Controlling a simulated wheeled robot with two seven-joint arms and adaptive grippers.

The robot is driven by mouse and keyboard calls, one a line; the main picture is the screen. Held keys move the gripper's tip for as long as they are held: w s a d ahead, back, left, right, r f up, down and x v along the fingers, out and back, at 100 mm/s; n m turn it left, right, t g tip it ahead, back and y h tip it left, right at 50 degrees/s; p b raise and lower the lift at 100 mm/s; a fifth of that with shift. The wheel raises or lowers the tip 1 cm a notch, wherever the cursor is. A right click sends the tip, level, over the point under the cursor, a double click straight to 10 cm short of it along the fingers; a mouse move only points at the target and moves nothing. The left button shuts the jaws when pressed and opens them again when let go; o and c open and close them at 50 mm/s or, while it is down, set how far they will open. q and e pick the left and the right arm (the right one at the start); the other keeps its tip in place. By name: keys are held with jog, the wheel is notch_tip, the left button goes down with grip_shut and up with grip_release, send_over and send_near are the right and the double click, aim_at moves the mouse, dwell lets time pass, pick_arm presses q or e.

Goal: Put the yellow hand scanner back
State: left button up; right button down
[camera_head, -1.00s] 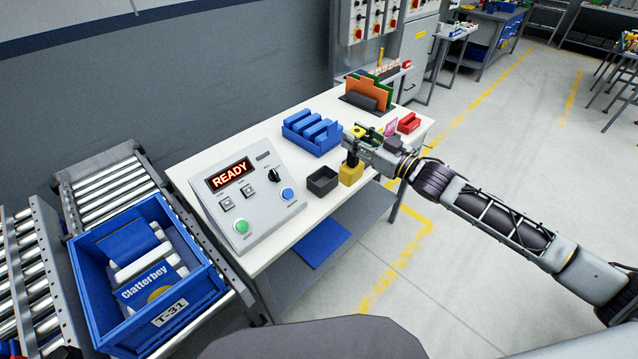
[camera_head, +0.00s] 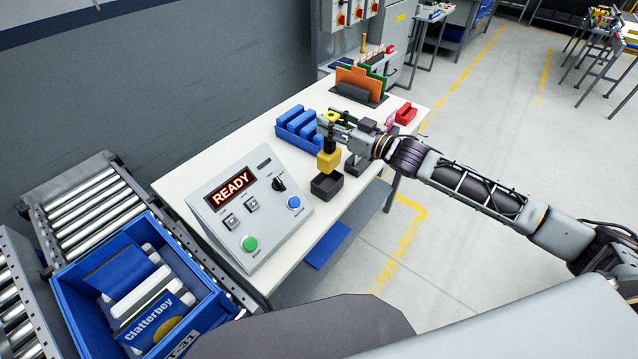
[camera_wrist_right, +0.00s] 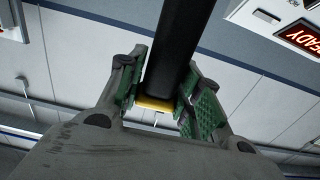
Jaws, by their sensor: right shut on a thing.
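The yellow hand scanner (camera_head: 329,159) has a yellow block-shaped end and a dark handle. My right gripper (camera_head: 333,128) is shut on the dark handle, and the yellow end hangs below it. In the head view the scanner appears just above an open dark box (camera_head: 326,187) on the white table; a gap is hard to judge. In the right wrist view the dark handle (camera_wrist_right: 180,45) stands between green finger pads, with a yellow strip (camera_wrist_right: 157,104) behind. My left gripper is not in view.
A grey control panel (camera_head: 233,220) reading READY stands left of the dark box. Blue bins (camera_head: 293,124) are behind it. A smaller dark block (camera_head: 355,165) sits close on the right. A red tray (camera_head: 405,113) and folder rack (camera_head: 357,92) are farther back.

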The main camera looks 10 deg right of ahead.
aim_at(336, 154)
jog(key=shift+w+a, duration=0.15)
jog(key=shift+w, duration=0.05)
jog(key=shift+f, duration=3.05)
jog(key=shift+f+p, duration=0.3)
jog(key=shift+f, duration=1.75)
jog(key=c, duration=1)
grip_release()
jog(key=shift+s, duration=0.1)
jog(key=shift+b+v, duration=0.35)
jog(key=shift+v, duration=5.6)
